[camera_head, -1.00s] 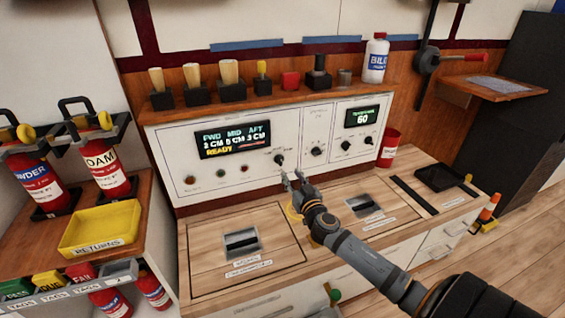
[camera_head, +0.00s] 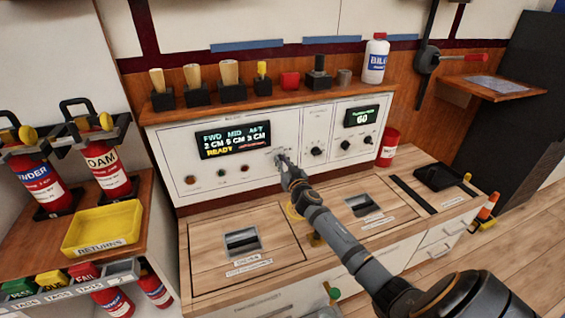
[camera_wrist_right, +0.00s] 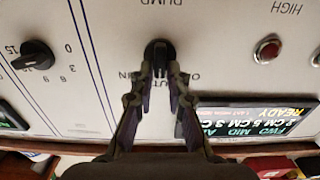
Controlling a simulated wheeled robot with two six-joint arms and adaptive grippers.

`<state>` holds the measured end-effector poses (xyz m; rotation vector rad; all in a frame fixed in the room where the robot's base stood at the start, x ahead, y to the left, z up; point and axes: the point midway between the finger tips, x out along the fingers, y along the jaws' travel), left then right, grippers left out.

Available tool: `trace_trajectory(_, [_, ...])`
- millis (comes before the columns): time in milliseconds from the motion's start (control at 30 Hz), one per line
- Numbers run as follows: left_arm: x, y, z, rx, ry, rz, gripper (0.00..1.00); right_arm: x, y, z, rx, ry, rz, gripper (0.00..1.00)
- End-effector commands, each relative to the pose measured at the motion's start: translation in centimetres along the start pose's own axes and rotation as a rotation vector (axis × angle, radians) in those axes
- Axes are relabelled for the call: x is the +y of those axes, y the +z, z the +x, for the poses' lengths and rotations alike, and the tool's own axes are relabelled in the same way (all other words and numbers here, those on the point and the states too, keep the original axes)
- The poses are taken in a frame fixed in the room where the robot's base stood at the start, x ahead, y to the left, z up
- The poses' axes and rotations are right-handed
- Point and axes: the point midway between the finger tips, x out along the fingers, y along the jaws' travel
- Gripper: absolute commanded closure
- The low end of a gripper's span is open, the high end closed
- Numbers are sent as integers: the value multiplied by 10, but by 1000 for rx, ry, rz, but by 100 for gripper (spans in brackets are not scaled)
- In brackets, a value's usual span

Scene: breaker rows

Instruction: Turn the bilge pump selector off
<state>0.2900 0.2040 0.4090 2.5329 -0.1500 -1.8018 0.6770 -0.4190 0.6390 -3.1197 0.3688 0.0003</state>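The selector knob (camera_wrist_right: 158,50) is a small black knob on the white panel (camera_wrist_right: 215,30), with partly hidden lettering around it. In the head view it is mostly covered by my right gripper (camera_head: 282,156), which reaches up to the panel from the lower right. In the right wrist view my right gripper (camera_wrist_right: 160,70) has its two fingertips close together on either side of the knob's black grip and looks shut on it. The knob's exact pointing is partly hidden by the fingers. My left gripper is not in view.
The panel has a lit display (camera_head: 234,140) reading READY, a smaller display (camera_head: 362,116) and further black knobs (camera_head: 317,151). The wooden counter (camera_head: 215,210) below is mostly clear.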

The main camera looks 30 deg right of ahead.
Motion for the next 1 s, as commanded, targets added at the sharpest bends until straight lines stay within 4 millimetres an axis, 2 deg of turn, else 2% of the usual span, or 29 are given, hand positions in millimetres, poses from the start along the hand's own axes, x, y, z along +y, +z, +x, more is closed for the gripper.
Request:
trace_trajectory(33, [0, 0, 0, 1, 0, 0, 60, 0, 0, 0, 0, 0, 0, 96])
trace_trajectory(67, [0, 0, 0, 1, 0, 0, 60, 0, 0, 0, 0, 0, 0, 100])
trace_trajectory(567, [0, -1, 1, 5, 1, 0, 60, -1, 0, 0, 0, 0, -67, 100])
trace_trajectory(1000, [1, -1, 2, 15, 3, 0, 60, -6, 2, 0, -1, 0, -412, 100])
